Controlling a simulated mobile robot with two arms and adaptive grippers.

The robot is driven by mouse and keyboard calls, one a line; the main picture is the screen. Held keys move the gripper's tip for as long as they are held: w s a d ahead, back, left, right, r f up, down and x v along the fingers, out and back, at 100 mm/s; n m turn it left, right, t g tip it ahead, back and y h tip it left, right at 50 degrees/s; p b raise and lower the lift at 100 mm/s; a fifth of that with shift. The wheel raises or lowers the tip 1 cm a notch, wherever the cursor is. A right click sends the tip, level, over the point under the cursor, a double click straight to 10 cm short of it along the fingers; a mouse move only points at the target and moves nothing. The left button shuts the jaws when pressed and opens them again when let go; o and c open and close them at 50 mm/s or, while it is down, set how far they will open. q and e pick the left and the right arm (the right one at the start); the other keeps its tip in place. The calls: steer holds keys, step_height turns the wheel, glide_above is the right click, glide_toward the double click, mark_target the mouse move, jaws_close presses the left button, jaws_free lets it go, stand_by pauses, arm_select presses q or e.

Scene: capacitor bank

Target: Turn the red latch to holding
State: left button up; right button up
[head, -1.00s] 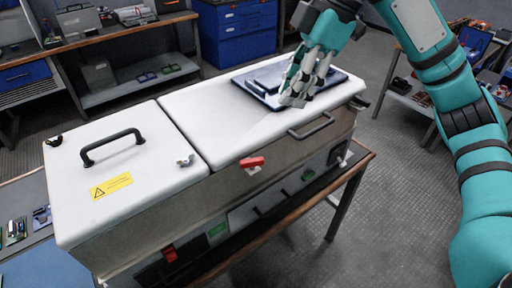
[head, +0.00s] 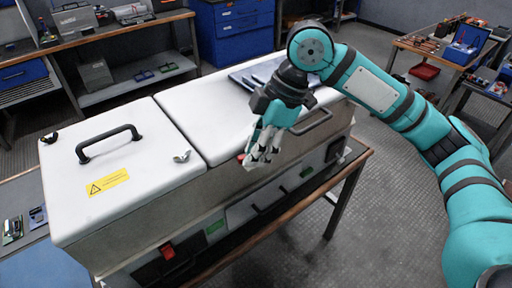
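The red latch (head: 240,157) is on the front upper edge of the white cabinet (head: 207,179). Only a small red bit of it shows, at the left of my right gripper (head: 261,160), which hides the rest. The gripper points down at the cabinet's front edge, with its fingers at or just in front of the latch. I cannot tell whether they touch it or how far apart they are. My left gripper is not in view.
The left lid has a black handle (head: 108,143), a yellow warning label (head: 108,182) and a metal wing nut (head: 182,156). A dark flat panel (head: 252,76) lies on the right lid, partly behind my arm. A red switch (head: 168,251) is on the lower front.

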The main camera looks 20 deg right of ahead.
steer(key=shift+c, duration=0.3)
jaws_close()
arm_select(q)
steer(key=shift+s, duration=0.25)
